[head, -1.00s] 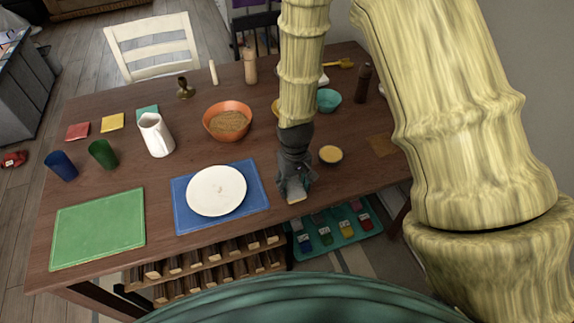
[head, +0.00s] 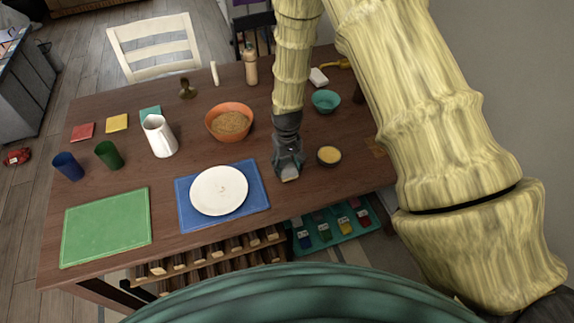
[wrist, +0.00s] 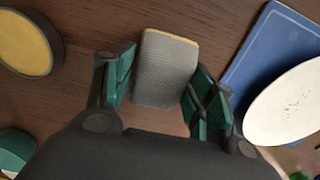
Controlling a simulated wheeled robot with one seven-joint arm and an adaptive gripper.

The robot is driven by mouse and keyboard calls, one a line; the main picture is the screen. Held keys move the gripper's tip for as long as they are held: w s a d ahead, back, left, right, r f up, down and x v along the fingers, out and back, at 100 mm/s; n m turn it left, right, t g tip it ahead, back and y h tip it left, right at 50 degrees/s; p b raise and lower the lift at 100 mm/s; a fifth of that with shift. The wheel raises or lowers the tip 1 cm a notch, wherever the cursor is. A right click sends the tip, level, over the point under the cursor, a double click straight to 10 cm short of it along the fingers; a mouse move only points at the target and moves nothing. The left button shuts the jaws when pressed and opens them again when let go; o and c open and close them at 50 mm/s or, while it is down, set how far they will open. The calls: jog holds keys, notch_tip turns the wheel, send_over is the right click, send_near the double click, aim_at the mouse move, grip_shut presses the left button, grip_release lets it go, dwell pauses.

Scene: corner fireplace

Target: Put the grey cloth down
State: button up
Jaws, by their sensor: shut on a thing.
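The grey cloth (wrist: 167,70) is a small folded pad with a yellowish edge, seen in the wrist view between the two green-padded fingers. My gripper (wrist: 165,88) is shut on it. In the head view my gripper (head: 288,174) points down over the front right part of the wooden table (head: 250,285), between the blue mat and the small bowl of yellow food. The grey cloth (head: 290,174) shows as a small patch at the fingertips. I cannot tell whether it touches the tabletop.
A white plate (head: 218,190) on a blue mat (head: 255,200) lies just left of my gripper. The small yellow-filled bowl (head: 329,155) is close on the right. An orange bowl (head: 229,122) and a teal bowl (head: 326,100) stand farther back. Bare wood shows around my gripper.

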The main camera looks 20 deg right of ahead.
aim_at(287, 165)
jog(key=shift+f, duration=0.7)
jog(key=shift+f, duration=0.2)
jog(key=o, duration=1)
jog(key=shift+r, duration=0.1)
jog(key=shift+r, duration=0.2)
jog(key=shift+r+b, duration=1.75)
jog(key=shift+r, duration=4.15)
